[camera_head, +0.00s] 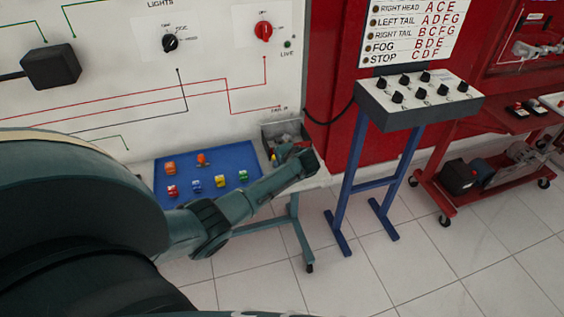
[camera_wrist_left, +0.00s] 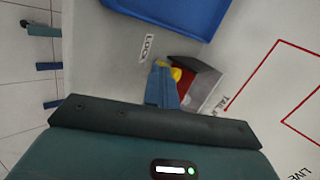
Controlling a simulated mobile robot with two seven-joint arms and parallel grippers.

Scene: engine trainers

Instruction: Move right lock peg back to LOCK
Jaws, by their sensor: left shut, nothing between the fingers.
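My left gripper (camera_head: 284,151) reaches over the right end of the white panel's ledge, and its shut, empty fingers also show in the left wrist view (camera_wrist_left: 161,70). A small yellow piece (camera_wrist_left: 177,73), possibly the lock peg, sits right beside the fingertips; I cannot tell whether they touch. It also shows in the head view (camera_head: 273,157). Its lower part is hidden. A LOCK label (camera_wrist_left: 148,47) is printed on the white surface near the fingertips. My right gripper is not in view.
A blue tray (camera_head: 232,152) with several small coloured pieces lies left of the gripper. The wired white panel (camera_head: 120,100) rises behind. A switch box on a blue stand (camera_head: 420,116) and a red cart (camera_head: 450,196) stand to the right. White floor between them is clear.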

